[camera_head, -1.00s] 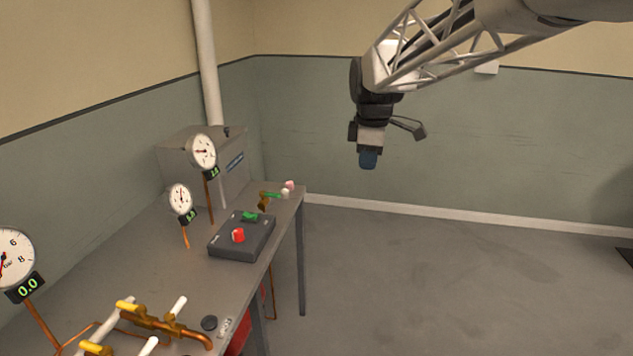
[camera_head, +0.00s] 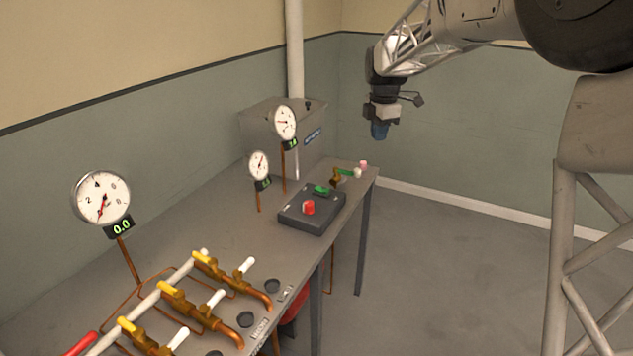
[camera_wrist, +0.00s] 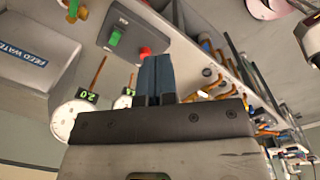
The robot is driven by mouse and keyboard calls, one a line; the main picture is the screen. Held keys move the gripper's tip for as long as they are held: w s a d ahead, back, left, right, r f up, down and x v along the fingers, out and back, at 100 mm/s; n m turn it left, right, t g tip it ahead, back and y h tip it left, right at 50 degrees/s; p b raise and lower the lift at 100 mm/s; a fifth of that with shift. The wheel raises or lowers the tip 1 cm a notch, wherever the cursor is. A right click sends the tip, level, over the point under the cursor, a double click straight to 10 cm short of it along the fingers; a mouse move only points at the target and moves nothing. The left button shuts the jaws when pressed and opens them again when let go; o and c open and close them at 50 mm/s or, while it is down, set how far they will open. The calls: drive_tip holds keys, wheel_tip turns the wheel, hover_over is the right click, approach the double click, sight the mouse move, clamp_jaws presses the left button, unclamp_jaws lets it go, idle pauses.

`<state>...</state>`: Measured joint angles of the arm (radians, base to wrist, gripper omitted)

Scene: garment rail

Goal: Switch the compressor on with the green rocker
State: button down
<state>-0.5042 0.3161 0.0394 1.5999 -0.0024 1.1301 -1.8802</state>
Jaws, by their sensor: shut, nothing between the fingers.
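The green rocker (camera_head: 321,190) sits on a dark grey control box (camera_head: 296,224) on the bench, behind a red knob (camera_head: 308,207). In the wrist view the green rocker (camera_wrist: 115,38) and the red knob (camera_wrist: 144,52) show on the box, beyond my fingers. My gripper (camera_head: 379,131) is shut and empty. It hangs in the air above and to the right of the box, past the bench's right edge, clear of the rocker. Its closed blue fingers (camera_wrist: 156,78) show in the wrist view. I cannot tell which way the rocker is tipped.
A grey feed-water tank (camera_head: 262,125) and dial gauges (camera_head: 285,122) stand behind the box. A small green-handled brass valve (camera_head: 337,178) is near the bench's far end. Yellow-handled brass valves and pipes (camera_head: 190,303) fill the near bench. A large gauge (camera_head: 101,198) reads 0.0.

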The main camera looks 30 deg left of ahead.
sight(315, 191)
drive_tip(key=w+a+f+n, duration=0.2)
drive_tip(key=a+f+n, duration=0.2)
drive_tip(key=a, duration=0.7)
drive_tip(key=w+a+f+n, duration=0.2)
drive_tip(key=a+f+n, duration=0.2)
drive_tip(key=a, duration=0.6)
drive_tip(key=shift+w+a+f+n+g, duration=0.3)
drive_tip(key=shift+w+a+f, duration=0.05)
drive_tip(key=shift+f, duration=0.75)
drive_tip(key=shift+f, duration=0.1)
wheel_tip(315, 191, down, 14)
drive_tip(key=shift+r, duration=0.1)
drive_tip(key=shift+a+f+h, duration=0.1)
drive_tip(key=shift+f+h, duration=0.1)
drive_tip(key=shift+h, duration=0.1)
drive_tip(key=shift+r, duration=0.2)
